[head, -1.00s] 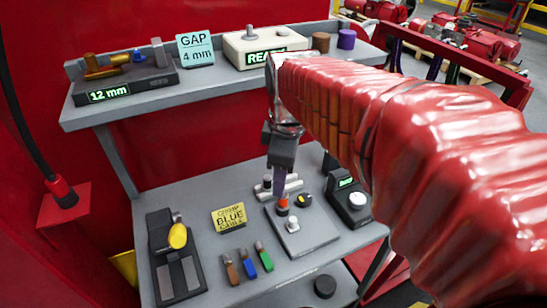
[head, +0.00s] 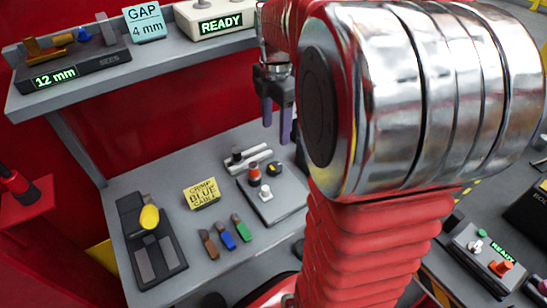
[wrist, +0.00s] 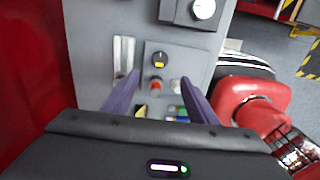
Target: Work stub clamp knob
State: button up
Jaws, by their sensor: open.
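A grey plate (head: 291,204) lies on the lower bench. It carries an orange-and-black knob (head: 254,175), a black knob with a yellow mark (head: 274,168) and a white knob (head: 265,190). Behind it are pale bars (head: 258,155) with a dark knob (head: 237,155). I cannot tell which is the stub clamp knob; no label is readable. My gripper (head: 276,125) hangs above and behind the plate, open and empty, its purple fingers pointing down. In the wrist view the orange knob (wrist: 155,82) shows between the fingers (wrist: 160,79), farther below them.
Brown, blue and green pieces (head: 226,240) lie left of the plate. A yellow sign (head: 201,194) and a device with a yellow handle (head: 149,218) stand farther left. The upper shelf (head: 150,64) holds display units above the bench. My arm hides the bench's right side.

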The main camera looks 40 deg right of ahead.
aim_at(276, 166)
notch_tip(276, 166, down, 14)
jog(key=shift+r, duration=0.1)
dwell(0.8)
jog(key=shift+c, duration=0.5)
jog(key=c, duration=0.9)
jog(key=shift+d, duration=0.2)
jog(key=shift+c, duration=0.3)
jog(key=shift+a, duration=0.15)
